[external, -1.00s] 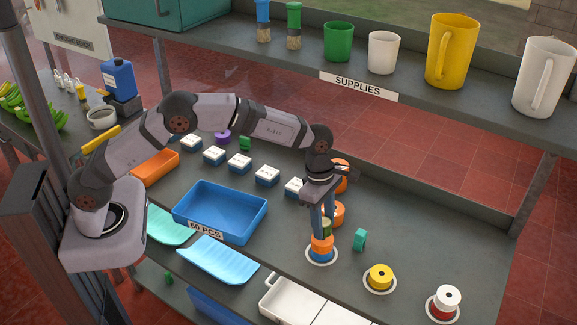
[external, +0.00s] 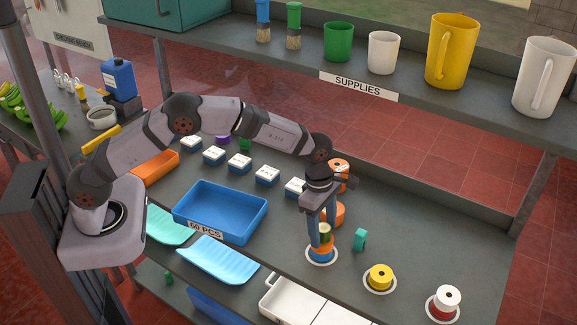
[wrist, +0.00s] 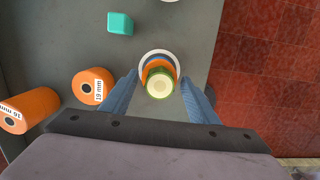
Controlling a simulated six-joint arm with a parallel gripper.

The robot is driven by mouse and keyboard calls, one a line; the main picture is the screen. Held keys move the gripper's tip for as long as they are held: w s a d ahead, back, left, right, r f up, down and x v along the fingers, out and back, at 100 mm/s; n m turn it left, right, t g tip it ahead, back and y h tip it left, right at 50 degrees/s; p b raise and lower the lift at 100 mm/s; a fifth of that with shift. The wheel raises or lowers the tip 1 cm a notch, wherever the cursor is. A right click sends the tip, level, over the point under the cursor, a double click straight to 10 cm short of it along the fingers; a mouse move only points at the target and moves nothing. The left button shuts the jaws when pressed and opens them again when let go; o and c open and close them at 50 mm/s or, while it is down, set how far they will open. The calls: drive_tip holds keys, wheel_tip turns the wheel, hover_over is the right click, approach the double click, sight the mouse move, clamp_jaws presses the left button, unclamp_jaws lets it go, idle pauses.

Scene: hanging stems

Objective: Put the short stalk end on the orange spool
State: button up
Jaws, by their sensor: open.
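The short green stalk end (external: 325,231) stands upright on the orange spool (external: 321,244). The wrist view shows its pale round cut face (wrist: 159,86) from above, with part of the orange spool (wrist: 160,66) around it. The spool sits on a blue piece (external: 321,256) inside a white ring. My gripper (external: 320,237) points down with its fingers on both sides of the stalk. In the wrist view my gripper (wrist: 160,92) is open, with gaps between each finger and the stalk. The stalk's contact with the spool is hidden from above.
A teal block (wrist: 120,23) and two loose orange spools, one labelled 19 mm (wrist: 94,86) and another (wrist: 28,110), lie nearby. A yellow spool (external: 380,277) and a white-and-red one (external: 446,302) stand to the right. A blue tray (external: 219,212) is left.

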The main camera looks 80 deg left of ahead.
drive_tip(key=shift+r, duration=0.15)
wheel_tip(320, 180, up, 12)
drive_tip(key=s+a+b, duration=0.1)
drive_tip(key=b, duration=0.1)
drive_tip(key=shift+b, duration=0.4)
drive_tip(key=s+a+f+m, duration=0.1)
drive_tip(key=s+f+m, duration=0.2)
drive_tip(key=s+m, duration=0.6)
drive_tip(key=s+a+f+m, duration=0.1)
drive_tip(key=s+f+m, duration=0.3)
drive_tip(key=s+m, duration=0.4)
drive_tip(key=s+a+f+m+g+y, duration=0.1)
drive_tip(key=s+a+f+m, duration=0.1)
drive_tip(key=s+m, duration=0.7)
drive_tip(key=s+f, duration=0.1)
drive_tip(key=s, duration=0.5)
drive_tip(key=shift+s+f+m, duration=0.2)
drive_tip(key=shift+f+m, duration=0.05)
drive_tip(key=shift+m, duration=0.05)
